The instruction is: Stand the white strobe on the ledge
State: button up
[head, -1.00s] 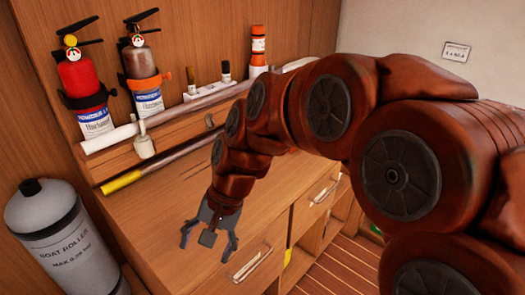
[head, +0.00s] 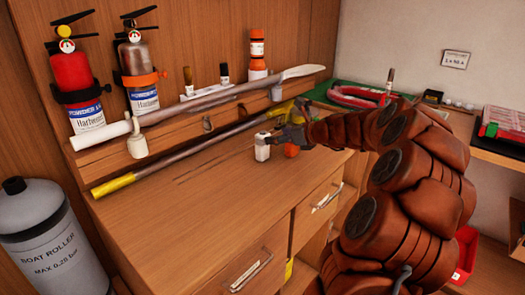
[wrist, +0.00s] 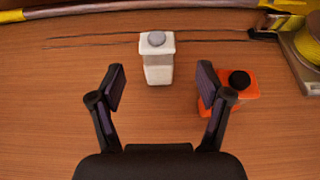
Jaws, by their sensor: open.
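The white strobe (head: 262,147), a small white block with a grey round top, stands upright on the wooden counter. In the wrist view the strobe (wrist: 158,66) is just beyond my fingertips, roughly centred between them. My gripper (wrist: 161,82) is open and empty, its fingers spread wider than the strobe. In the head view my gripper (head: 279,138) is right beside the strobe, partly hidden by its own wrist. The wooden ledge (head: 188,138) runs along the back of the counter.
An orange block with a black cap (wrist: 241,84) stands close to my right finger. A yellow-ended pole (head: 190,156) lies before the ledge, and a paddle (head: 200,107) lies along it. The counter's front left is clear.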

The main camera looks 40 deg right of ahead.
aim_at(263, 138)
jog(key=shift+x, duration=3.8)
jog(key=shift+a+f, duration=0.1)
jog(key=shift+a, duration=0.05)
jog(key=c, duration=1.4)
